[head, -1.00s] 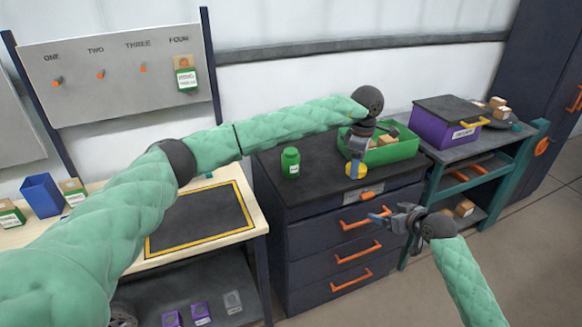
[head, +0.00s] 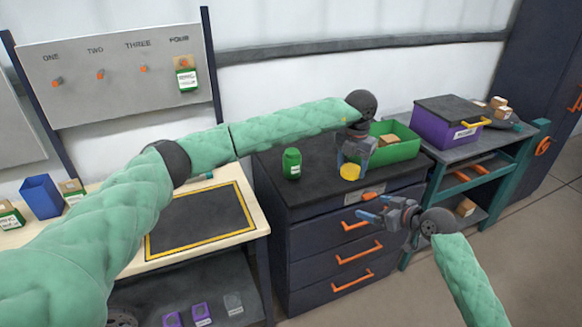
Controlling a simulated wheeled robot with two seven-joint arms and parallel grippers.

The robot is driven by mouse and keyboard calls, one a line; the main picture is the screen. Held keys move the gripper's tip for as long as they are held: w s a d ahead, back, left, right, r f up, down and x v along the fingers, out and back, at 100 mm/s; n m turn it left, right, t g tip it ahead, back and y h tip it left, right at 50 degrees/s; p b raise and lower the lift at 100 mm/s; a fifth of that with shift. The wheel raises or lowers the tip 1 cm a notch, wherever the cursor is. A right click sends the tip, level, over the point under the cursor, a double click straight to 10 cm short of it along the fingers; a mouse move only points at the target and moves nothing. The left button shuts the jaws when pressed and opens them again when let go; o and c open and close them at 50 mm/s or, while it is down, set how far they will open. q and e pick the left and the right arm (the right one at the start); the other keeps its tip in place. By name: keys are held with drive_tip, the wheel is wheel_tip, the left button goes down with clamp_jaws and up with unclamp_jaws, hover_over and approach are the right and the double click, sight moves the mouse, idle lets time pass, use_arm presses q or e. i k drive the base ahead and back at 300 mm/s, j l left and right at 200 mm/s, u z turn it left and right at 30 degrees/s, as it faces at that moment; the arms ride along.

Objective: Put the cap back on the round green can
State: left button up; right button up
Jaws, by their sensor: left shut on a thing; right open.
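The round green can (head: 291,164) with a white label stands upright on the dark top of the drawer cabinet. No cap shows on it. My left gripper (head: 350,163) points down to the right of the can, over the front part of the cabinet top. It is shut on a round yellow cap (head: 349,173), which shows at its fingertips, apart from the can. Whether the cap touches the cabinet top is hard to tell. My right gripper (head: 371,216) is open and empty, in front of the cabinet's upper drawers.
A green bin (head: 405,149) with small boxes stands behind and right of my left gripper. A purple box (head: 440,128) sits on the right-hand bench. The cabinet top (head: 320,187) is clear between can and cap. A wooden table (head: 255,219) lies left.

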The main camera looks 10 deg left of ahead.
sight(292, 158)
drive_tip(key=i+j, duration=0.2)
drive_tip(key=j, duration=0.15)
drive_tip(key=i+j, duration=0.2)
drive_tip(key=j, duration=0.2)
drive_tip(key=i+j, duration=0.2)
drive_tip(key=j, duration=0.15)
